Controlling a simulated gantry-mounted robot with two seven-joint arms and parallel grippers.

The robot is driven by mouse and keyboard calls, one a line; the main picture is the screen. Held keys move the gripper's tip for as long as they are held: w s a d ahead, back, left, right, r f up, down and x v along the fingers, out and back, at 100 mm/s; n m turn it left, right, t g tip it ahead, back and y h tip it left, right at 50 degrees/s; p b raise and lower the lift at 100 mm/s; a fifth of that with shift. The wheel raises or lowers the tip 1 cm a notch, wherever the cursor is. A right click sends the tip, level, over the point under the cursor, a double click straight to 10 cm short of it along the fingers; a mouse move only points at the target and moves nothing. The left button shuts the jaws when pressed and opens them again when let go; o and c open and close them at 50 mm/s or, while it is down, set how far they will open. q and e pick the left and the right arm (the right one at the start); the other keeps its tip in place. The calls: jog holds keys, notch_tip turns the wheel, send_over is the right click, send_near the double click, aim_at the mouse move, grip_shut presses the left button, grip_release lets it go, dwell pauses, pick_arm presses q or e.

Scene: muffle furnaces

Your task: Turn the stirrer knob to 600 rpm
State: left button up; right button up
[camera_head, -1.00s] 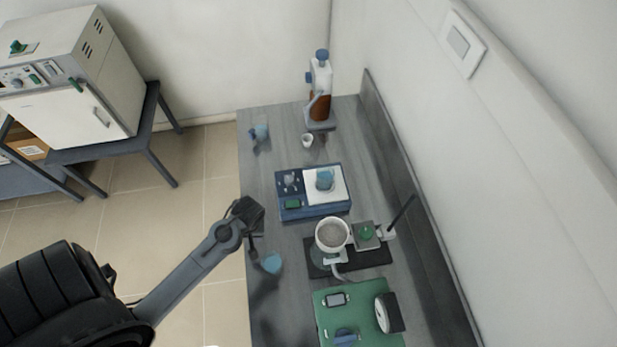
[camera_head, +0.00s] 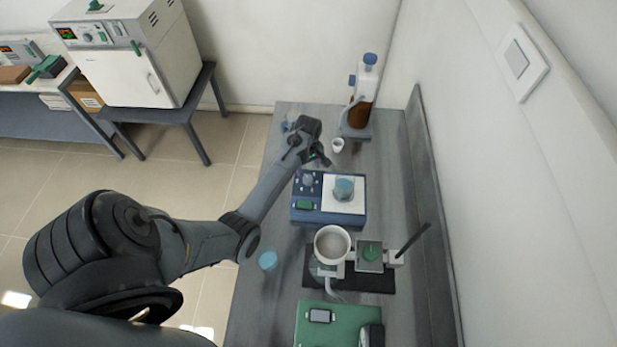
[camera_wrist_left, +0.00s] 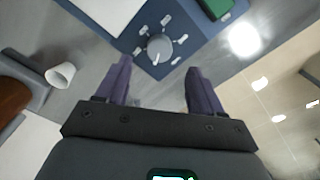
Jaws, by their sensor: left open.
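The blue stirrer (camera_head: 327,215) stands on the grey bench, with a white plate on its right half and a dark control panel on its left half. My left gripper (camera_head: 321,158) is just beyond the knob, above the bench, pointing down. In the left wrist view the knob (camera_wrist_left: 158,49) with white marks around it lies ahead, between the lines of my two open fingers (camera_wrist_left: 159,64), apart from them.
A blue-tinted beaker (camera_head: 344,188) stands on the plate. A small white cup (camera_head: 338,145) and a brown bottle dispenser (camera_head: 361,97) are beyond the stirrer.

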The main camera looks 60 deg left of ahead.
aim_at(308, 179)
pick_arm(q)
notch_tip(308, 179, down, 7)
jog(key=shift+f, duration=0.15)
dwell(0.4)
jog(key=c, duration=1.1)
jog(key=shift+o, duration=0.2)
